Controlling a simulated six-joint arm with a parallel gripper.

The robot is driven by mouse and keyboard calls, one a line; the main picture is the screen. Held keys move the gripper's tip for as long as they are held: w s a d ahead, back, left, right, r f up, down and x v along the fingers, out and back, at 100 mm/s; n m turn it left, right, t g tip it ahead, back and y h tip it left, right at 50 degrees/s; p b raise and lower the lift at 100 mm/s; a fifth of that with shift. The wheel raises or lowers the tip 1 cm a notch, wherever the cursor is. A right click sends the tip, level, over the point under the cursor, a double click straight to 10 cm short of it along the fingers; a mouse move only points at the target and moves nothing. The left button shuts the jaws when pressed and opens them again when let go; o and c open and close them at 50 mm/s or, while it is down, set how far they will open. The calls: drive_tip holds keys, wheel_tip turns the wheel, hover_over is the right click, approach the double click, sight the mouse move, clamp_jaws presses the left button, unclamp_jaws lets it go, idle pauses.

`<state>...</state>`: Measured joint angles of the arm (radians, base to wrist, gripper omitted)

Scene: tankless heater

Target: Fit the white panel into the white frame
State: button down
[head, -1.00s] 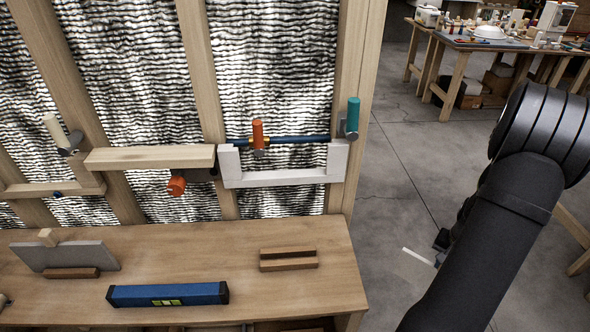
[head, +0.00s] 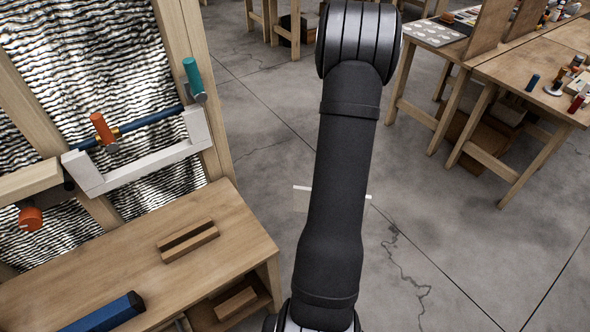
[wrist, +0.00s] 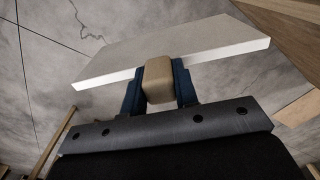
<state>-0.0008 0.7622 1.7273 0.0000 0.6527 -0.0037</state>
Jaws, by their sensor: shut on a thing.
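The white panel (wrist: 175,48) fills the upper part of the wrist view, with a tan block-shaped handle on it. My gripper (wrist: 158,80) is shut on that handle, one blue finger on each side. In the head view, only edges of the panel (head: 303,188) show beside my dark arm, which hides the gripper. The white frame (head: 150,167) is a U shape with an open top, on the wall studs at the left. The panel is well to the right of the frame, apart from it, over the floor.
A blue pipe (head: 155,118) with an orange valve handle (head: 103,128) crosses the frame's opening. A teal handle (head: 193,75) stands at its right. Below are a bench (head: 215,220), a slotted wooden block (head: 188,243) and a blue level (head: 105,315). Tables (head: 540,70) stand at the back right.

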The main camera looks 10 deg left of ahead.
drive_tip(key=w+a+r+n, duration=0.1)
drive_tip(key=a+r+n, duration=0.3)
drive_tip(key=r, duration=0.8)
drive_tip(key=w+a+r+n, duration=0.1)
drive_tip(key=a+r+n, duration=0.25)
drive_tip(key=r, duration=0.95)
drive_tip(key=s+a+r+n, duration=0.1)
drive_tip(key=s+a+r, duration=0.15)
drive_tip(key=r, duration=0.55)
drive_tip(key=s+a+r+n, duration=0.15)
drive_tip(key=s+r, duration=0.25)
drive_tip(key=r, duration=0.5)
drive_tip(key=s+a+r+n, duration=0.15)
drive_tip(key=s+r, duration=0.25)
drive_tip(key=r, duration=0.4)
drive_tip(key=s+a+r+m, duration=0.2)
drive_tip(key=s+a, duration=0.4)
drive_tip(key=a, duration=0.7)
drive_tip(key=s+a+r+m, duration=0.1)
drive_tip(key=s+a+m, duration=0.35)
drive_tip(key=a, duration=0.75)
drive_tip(key=w+a+f+n, duration=0.4)
drive_tip(key=a+f, duration=0.4)
drive_tip(key=a, duration=0.2)
drive_tip(key=shift+w+a, duration=0.25)
drive_tip(key=shift+w, duration=0.15)
